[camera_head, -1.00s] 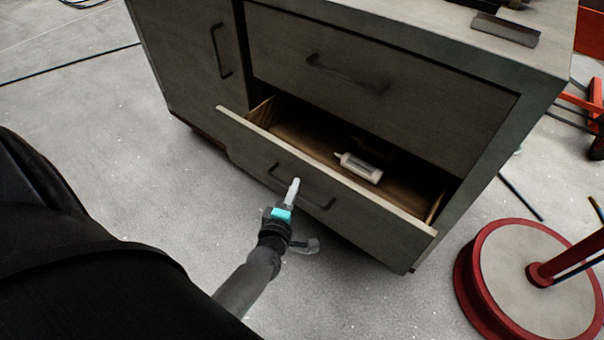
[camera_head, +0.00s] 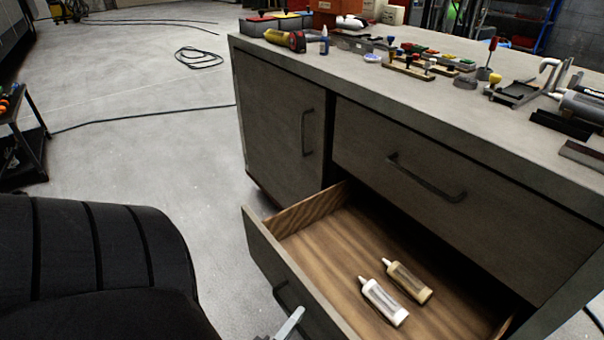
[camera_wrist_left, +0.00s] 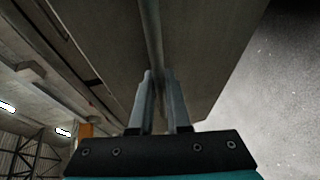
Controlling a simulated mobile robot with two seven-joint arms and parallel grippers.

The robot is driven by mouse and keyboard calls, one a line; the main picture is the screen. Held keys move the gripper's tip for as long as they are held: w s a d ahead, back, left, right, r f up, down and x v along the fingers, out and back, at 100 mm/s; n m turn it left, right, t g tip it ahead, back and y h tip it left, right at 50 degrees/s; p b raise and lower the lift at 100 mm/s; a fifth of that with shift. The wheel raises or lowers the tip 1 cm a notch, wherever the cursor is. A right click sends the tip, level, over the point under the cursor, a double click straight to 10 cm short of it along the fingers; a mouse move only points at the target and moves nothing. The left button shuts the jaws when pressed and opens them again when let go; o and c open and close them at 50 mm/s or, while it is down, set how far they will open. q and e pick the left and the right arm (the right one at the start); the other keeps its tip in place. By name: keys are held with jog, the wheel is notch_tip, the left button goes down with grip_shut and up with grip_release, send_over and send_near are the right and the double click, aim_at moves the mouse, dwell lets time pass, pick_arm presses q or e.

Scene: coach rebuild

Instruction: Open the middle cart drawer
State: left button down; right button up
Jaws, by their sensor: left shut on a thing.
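The grey cart (camera_head: 283,120) has an open drawer (camera_head: 262,243) below a shut upper drawer (camera_head: 440,200). The open drawer stands well out, and its wooden floor shows. A white tube (camera_head: 384,302) and a tan tube (camera_head: 408,282) lie in it. Its dark handle (camera_head: 281,296) is partly visible on the front. My left gripper (camera_head: 290,322) is at this handle, at the bottom edge of the head view. In the left wrist view my left gripper (camera_wrist_left: 160,78) is shut on the handle bar (camera_wrist_left: 150,35). My right gripper is not in view.
A shut door with a handle (camera_head: 306,132) is left of the drawers. The cart top (camera_head: 300,62) carries tools and small parts. A dark side cart (camera_head: 30,140) stands at the far left. Cables (camera_head: 150,116) lie on the otherwise clear floor.

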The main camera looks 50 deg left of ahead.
pick_arm(q)
jog(key=c, duration=0.9)
grip_release()
jog(key=shift+s, duration=0.1)
jog(key=p+v, duration=0.3)
jog(key=v, duration=1.2)
jog(key=shift+d, duration=0.1)
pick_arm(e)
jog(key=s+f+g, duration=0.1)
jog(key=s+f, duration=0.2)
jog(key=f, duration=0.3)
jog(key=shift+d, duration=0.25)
